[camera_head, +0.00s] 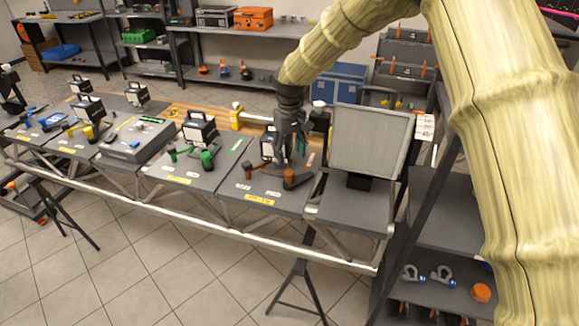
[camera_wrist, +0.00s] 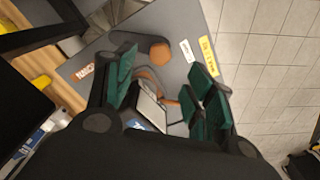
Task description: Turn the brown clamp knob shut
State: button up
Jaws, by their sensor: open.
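The brown clamp knob (camera_head: 289,178) sits on a dark clamp body on the grey table panel, near the front right. It also shows in the wrist view as a brown six-sided knob (camera_wrist: 160,52), beyond my fingertips. My gripper (camera_head: 292,156) points down over this panel, just behind and above the knob. In the wrist view, my gripper (camera_wrist: 163,90) has its green-padded fingers spread apart with nothing clearly held between them. A black lamp-like box with a brown part (camera_head: 266,148) stands close to the fingers and is partly hidden by them.
A grey framed panel (camera_head: 368,140) stands upright just right of my gripper. A similar clamp with a green knob (camera_head: 207,158) is on the panel to the left. A yellow label (camera_head: 258,199) lies at the panel's front edge. Tiled floor lies in front.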

aim_at(289, 172)
notch_tip(289, 172, down, 8)
jog(key=shift+w+p, duration=0.1)
jog(key=shift+p, duration=1.1)
jog(key=shift+c, duration=0.2)
grip_shut()
